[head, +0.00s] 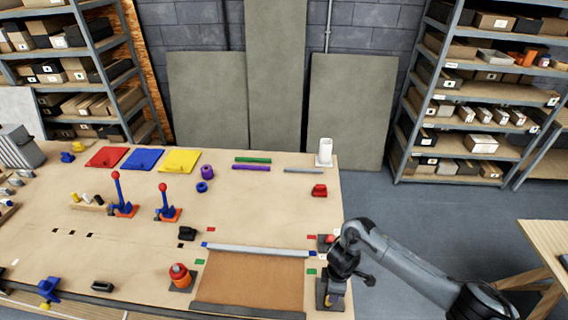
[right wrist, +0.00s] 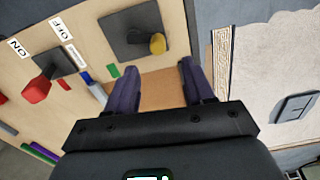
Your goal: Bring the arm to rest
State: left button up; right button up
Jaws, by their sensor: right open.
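My right arm (head: 400,262) comes in from the lower right of the head view and reaches to the right edge of the workbench. Its gripper hangs pointing down beside the brown mat (head: 250,277), partly hiding a dark plate under it. In the right wrist view my right gripper (right wrist: 158,82) has its two dark fingers apart, with nothing held between them. A dark plate with a yellow knob (right wrist: 157,44) lies beyond the fingertips, and a red switch (right wrist: 36,90) with ON and OFF labels is to the left. My left gripper is not in view.
A red-orange cylinder (head: 180,277) stands on a dark plate left of the mat. Two red-topped levers (head: 163,200) stand further left. A white container (head: 325,152) is at the far right corner. Open floor (head: 445,222) lies right of the bench, before a wooden table (head: 545,240).

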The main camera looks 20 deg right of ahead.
jog(key=s+a+f+g+y, duration=0.1)
jog(key=s+a+f+g, duration=0.1)
jog(key=s+a+f, duration=0.35)
jog(key=s+a+f+g, duration=0.1)
jog(key=s+a+f, duration=0.1)
jog(key=s+f, duration=0.65)
jog(key=s+a+r+m+t+y, duration=0.1)
jog(key=s+a+r+y, duration=0.15)
jog(key=s+a, duration=0.5)
jog(key=s+a+r+m+y, duration=0.1)
jog(key=s+a+y, duration=0.2)
jog(key=s+a, duration=0.45)
jog(key=w+r+m+t+h, duration=0.1)
jog(key=w+r+m+t, duration=0.35)
jog(key=r, duration=0.25)
jog(key=w+d+r+m+h, duration=0.1)
jog(key=d+r+m+h, duration=0.1)
jog(key=d+r, duration=0.4)
jog(key=d+r+m+t+h, duration=0.1)
jog(key=d+r, duration=0.5)
jog(key=d, duration=0.6)
jog(key=shift+w+r+m+h, duration=0.15)
jog(key=shift+w+m+h, duration=0.2)
jog(key=shift+m+h, duration=0.55)
